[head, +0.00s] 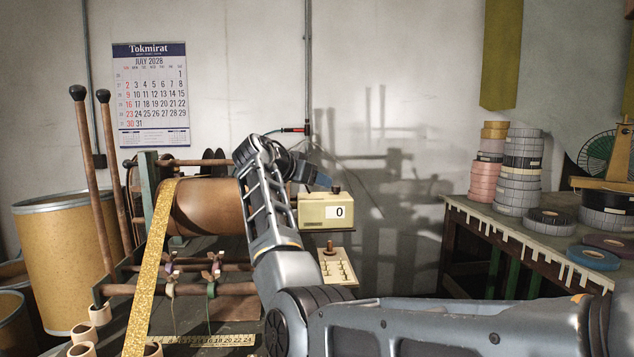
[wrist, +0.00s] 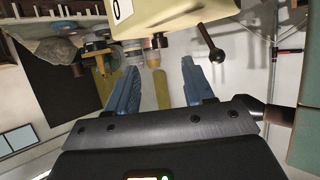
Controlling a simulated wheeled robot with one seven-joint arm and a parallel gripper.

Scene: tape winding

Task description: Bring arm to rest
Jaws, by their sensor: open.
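My arm reaches up from the lower right, bends at an elbow low in the middle of the head view, and rises beside the winding drum. My gripper (head: 316,178) is partly hidden behind my wrist, close to the cream counter box (head: 325,211), which shows 0. In the wrist view my gripper (wrist: 160,66) has two blue fingers spread apart with nothing held between them. The counter box (wrist: 175,18) shows beyond the fingers at the top, with a dark-knobbed lever (wrist: 210,42). I cannot tell whether a finger touches it.
The brown drum (head: 208,208) carries a gold tape strip (head: 150,268) hanging down its left side. Two wooden levers (head: 97,185) stand at left by a large tan barrel (head: 65,258). A table (head: 470,211) with stacked tape rolls (head: 519,172) stands at right.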

